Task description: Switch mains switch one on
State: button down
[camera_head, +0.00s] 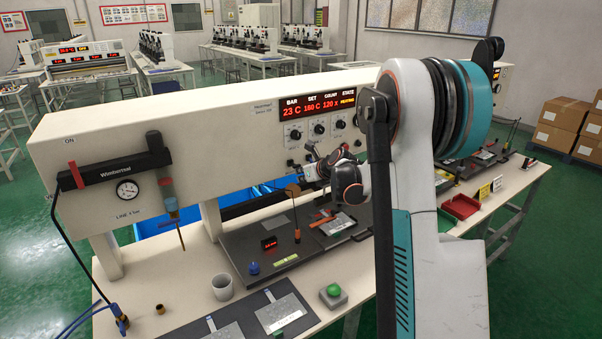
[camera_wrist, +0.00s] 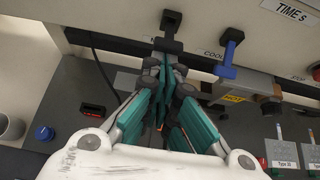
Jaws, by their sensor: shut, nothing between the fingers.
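To the right is a blue toggle switch (camera_wrist: 231,40) with a partly hidden label starting "COO". In the head view my gripper (camera_head: 312,172) is at the machine's lower front edge, partly hidden by my arm.
The cream machine (camera_head: 200,120) carries a lit red display (camera_head: 318,107) and several knobs below it. A dark work plate (camera_head: 250,240), a grey cup (camera_head: 222,288) and a green button (camera_head: 333,291) are on the bench. A label "TIME S" (camera_wrist: 290,12) is at upper right.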

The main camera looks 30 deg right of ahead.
jog(key=shift+r+g, duration=0.5)
jog(key=shift+r, duration=0.15)
jog(key=shift+r+p, duration=0.1)
jog(key=shift+p, duration=0.2)
jog(key=shift+w+r+p, duration=0.1)
jog(key=shift+r+p, duration=0.2)
jog(key=shift+r, duration=0.35)
